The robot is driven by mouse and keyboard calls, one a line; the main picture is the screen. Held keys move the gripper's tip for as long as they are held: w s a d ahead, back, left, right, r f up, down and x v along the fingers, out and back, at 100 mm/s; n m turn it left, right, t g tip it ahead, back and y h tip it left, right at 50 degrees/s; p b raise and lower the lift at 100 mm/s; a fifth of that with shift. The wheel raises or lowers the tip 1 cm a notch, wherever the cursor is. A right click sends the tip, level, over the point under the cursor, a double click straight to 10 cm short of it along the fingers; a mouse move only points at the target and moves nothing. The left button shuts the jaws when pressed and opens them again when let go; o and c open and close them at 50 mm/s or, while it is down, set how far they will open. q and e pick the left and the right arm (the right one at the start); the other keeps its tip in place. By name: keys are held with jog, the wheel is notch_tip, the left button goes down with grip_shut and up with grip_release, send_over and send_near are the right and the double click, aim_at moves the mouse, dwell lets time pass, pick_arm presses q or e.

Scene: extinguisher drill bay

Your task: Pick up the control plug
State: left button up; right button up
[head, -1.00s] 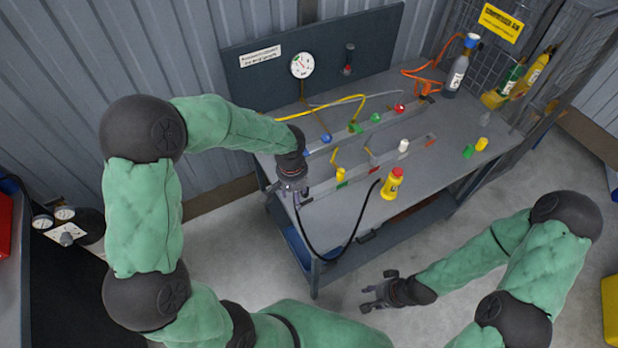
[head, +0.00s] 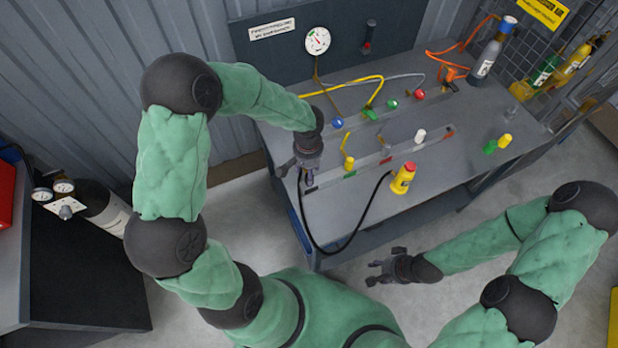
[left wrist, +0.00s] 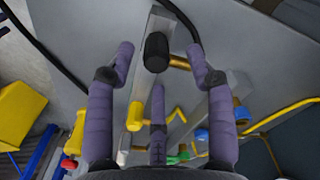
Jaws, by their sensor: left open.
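A black cylindrical piece with a brass stem (left wrist: 156,52), which may be the control plug, sits at the end of a grey rail in the left wrist view. No label confirms it. My left gripper (left wrist: 160,60) is open, with purple fingers on either side of the black piece and a third finger below it; I see no clear contact. In the head view my left gripper (head: 308,174) is over the left end of the front rail and hides what is beneath it. My right gripper (head: 378,269) is open and empty, in front of the bench.
The grey bench (head: 335,218) carries a yellow bottle with a red cap (head: 403,180), a white plug (head: 420,135), yellow fittings (head: 348,163) and coloured knobs. A black hose (head: 350,240) loops over the front edge. A gauge (head: 317,41) hangs behind. The front right bench top is fairly clear.

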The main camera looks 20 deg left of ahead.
pick_arm(q)
notch_tip(320, 180, down, 5)
jog(key=shift+d+r+b, duration=0.1)
jog(key=shift+d+b, duration=0.05)
jog(key=shift+b, duration=0.45)
jog(key=shift+r, duration=0.1)
grip_shut()
